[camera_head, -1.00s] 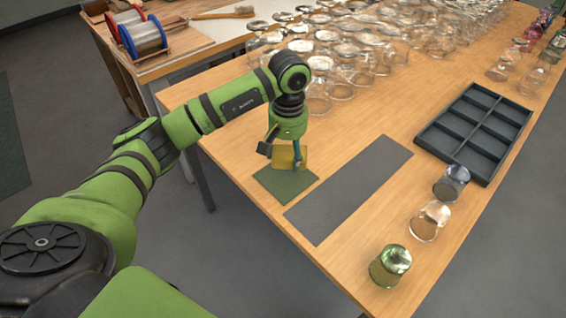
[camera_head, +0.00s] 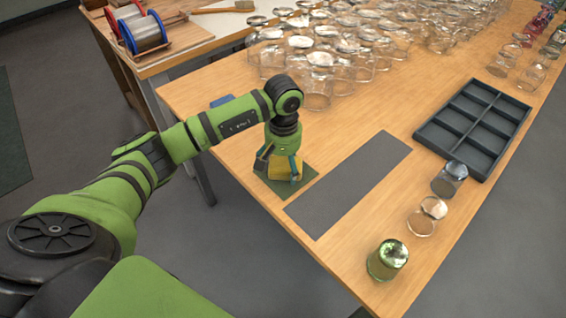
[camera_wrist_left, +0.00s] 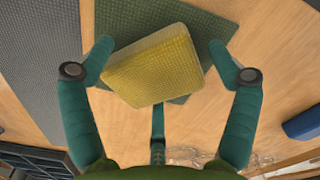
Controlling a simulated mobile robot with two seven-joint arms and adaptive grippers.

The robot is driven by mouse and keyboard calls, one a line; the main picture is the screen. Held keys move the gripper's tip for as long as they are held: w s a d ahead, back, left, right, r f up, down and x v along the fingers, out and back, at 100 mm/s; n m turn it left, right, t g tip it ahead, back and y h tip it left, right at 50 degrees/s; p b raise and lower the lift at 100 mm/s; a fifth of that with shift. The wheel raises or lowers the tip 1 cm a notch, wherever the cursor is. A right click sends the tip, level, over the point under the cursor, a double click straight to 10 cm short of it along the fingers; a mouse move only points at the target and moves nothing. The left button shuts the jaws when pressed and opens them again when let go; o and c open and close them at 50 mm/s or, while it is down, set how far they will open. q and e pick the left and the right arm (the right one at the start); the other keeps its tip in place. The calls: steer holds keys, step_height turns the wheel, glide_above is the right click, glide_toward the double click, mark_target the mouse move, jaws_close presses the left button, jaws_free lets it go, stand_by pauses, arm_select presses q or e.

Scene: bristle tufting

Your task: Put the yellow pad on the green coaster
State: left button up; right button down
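The yellow pad (camera_head: 281,171) lies over the green coaster (camera_head: 301,187) in the head view. The pad also shows in the left wrist view (camera_wrist_left: 155,68), turned relative to the green coaster (camera_wrist_left: 205,25), whose edges show around it. It looks flat on the coaster, though the contact underneath is hidden. My left gripper (camera_wrist_left: 163,62) has its fingers spread on both sides of the pad. The right-hand finger stands clear of it; the left-hand one is close to its edge. My right gripper is in neither view.
A grey mat (camera_head: 350,185) lies right of the coaster. A dark compartment tray (camera_head: 476,128) and several glasses (camera_head: 388,260) stand farther right. Many clear glasses (camera_head: 345,45) crowd the back. A blue block (camera_head: 222,101) lies behind my left arm.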

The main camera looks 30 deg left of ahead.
mark_target(283, 164)
arm_select(q)
steer(key=shift+r, duration=0.1)
steer(key=shift+r, duration=0.2)
step_height(283, 164, up, 12)
steer(key=b, duration=0.2)
steer(key=shift+f, duration=0.15)
